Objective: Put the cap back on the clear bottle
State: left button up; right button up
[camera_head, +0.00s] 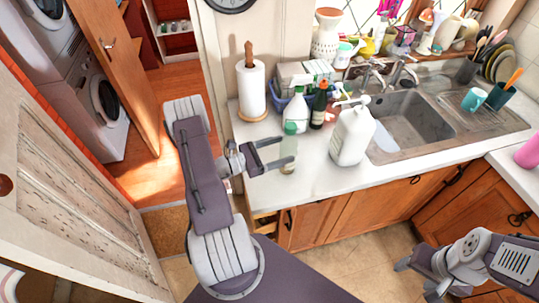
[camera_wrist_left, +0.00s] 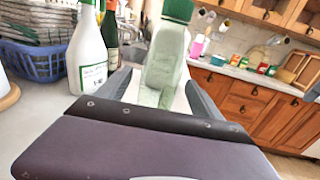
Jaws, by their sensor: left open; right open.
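The clear bottle (camera_head: 289,150), pale greenish and see-through, stands upright near the counter's left front edge. A green cap (camera_head: 290,128) shows at its top; I cannot tell whether it is fully seated. In the left wrist view the clear bottle (camera_wrist_left: 163,62) is straight ahead with the green cap (camera_wrist_left: 178,10) at the upper edge. My left gripper (camera_head: 283,152) is open, with its fingers reaching toward the bottle's two sides; contact is unclear. My right gripper (camera_head: 418,276) is open and empty, low at the right, away from the counter.
A large white jug (camera_head: 352,135) stands to the right of the clear bottle. A white bottle (camera_head: 297,110), a dark bottle (camera_head: 319,108) and a blue basket (camera_wrist_left: 38,62) are behind it. A paper towel roll (camera_head: 251,88) stands at the left. The sink (camera_head: 405,115) is farther right.

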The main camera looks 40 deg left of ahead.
aim_at(281, 150)
pick_arm(q)
jog(key=v, duration=0.5)
jog(key=shift+s+b, duration=0.1)
jog(key=shift+b, duration=0.3)
